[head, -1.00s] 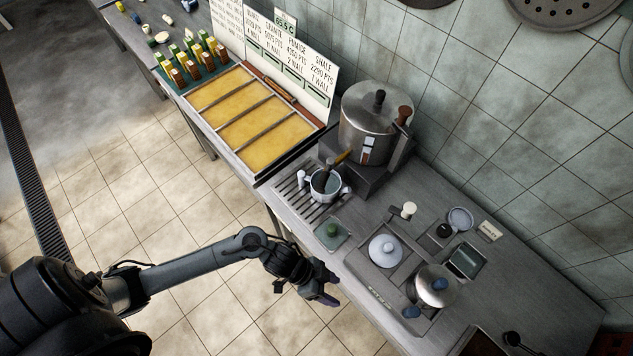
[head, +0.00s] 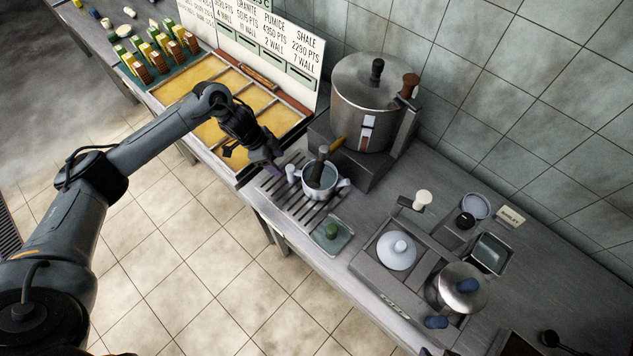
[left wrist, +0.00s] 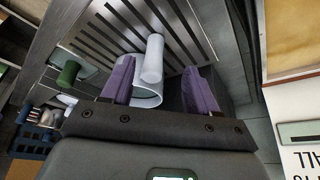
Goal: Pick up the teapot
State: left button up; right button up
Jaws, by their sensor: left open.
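The teapot (head: 318,187) is a pale blue-grey pot, upright on the slatted drip rack, with a white side handle (head: 292,173) pointing left and a spout on the right. Its top is open, with a dark rod-like part over or in it. My left gripper (head: 276,168) is open just left of the handle. In the left wrist view, the purple fingers of the left gripper (left wrist: 158,88) stand apart with the white handle (left wrist: 152,60) between them in the picture. I cannot tell whether they touch it.
A steel boiler (head: 372,100) stands close behind the teapot. A glass plate with a green knob (head: 331,237), a white-lidded pot (head: 396,250) and a steel pot (head: 460,288) are to the right. Yellow trays (head: 262,97) lie to the left.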

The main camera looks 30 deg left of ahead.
aim_at(290, 174)
pick_arm(q)
jog(key=shift+x, duration=1.45)
jog(key=shift+d+x, duration=0.2)
jog(key=shift+x, duration=1.05)
jog(key=shift+d+x, duration=0.25)
jog(key=shift+x, duration=1.05)
jog(key=shift+s+r, duration=0.1)
jog(key=shift+s, duration=0.05)
jog(key=shift+r, duration=0.1)
grip_shut()
